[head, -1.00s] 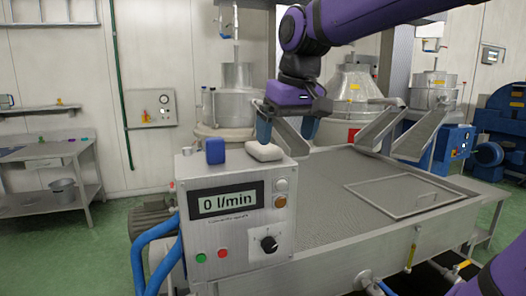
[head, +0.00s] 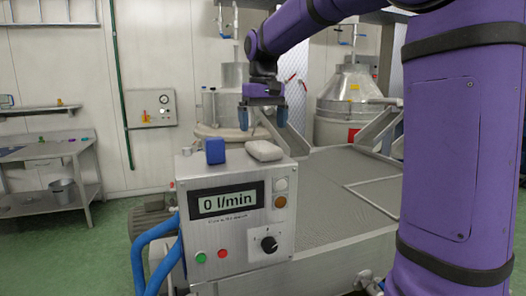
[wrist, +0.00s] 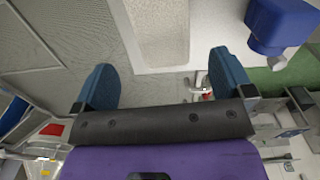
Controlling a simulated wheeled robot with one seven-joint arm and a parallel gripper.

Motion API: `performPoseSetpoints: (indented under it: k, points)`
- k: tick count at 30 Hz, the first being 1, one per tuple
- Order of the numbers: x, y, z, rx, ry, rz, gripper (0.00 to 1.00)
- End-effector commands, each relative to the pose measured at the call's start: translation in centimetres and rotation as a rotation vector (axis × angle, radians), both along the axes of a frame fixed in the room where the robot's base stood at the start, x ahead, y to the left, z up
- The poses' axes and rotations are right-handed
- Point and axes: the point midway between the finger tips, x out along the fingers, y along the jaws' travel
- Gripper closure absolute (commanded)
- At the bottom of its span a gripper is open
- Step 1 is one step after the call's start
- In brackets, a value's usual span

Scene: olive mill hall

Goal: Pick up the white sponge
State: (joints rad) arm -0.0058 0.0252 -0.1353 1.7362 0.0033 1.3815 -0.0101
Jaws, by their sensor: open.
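The white sponge (head: 264,151) is a pale rounded block lying on top of the grey control box (head: 232,171), toward its right side. In the wrist view the white sponge (wrist: 160,32) shows at the top, beyond the fingertips and lined up with the gap between them. My gripper (head: 262,118) is open and empty, its blue fingers pointing down above the sponge in the head picture. My open gripper also shows in the wrist view (wrist: 163,78). Nothing lies between its fingers, and no contact with the sponge shows.
A blue block (head: 215,151) stands on the control box just left of the sponge; it also shows in the wrist view (wrist: 278,22). A wide metal tank (head: 345,212) with a flat mesh top extends behind and right. Blue hoses (head: 150,245) hang at the box's left.

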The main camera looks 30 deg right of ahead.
Motion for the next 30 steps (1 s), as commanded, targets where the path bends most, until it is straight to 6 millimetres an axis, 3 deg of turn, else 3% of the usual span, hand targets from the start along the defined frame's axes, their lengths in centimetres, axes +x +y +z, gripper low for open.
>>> performPoseSetpoints:
  k: [8,18,26,27,30]
  points:
    - [-0.2,0.1,-2.0,0.0,0.001,0.0,0.01]
    - [-0.5,0.4,-6.2,0.0,0.001,-0.001,0.01]
    - [-0.5,0.4,-6.5,0.0,-0.002,0.0,0.01]
    - [-0.5,0.4,-6.5,0.0,-0.001,0.0,0.03]
    - [-0.5,0.4,-6.5,0.0,-0.001,0.0,0.26]
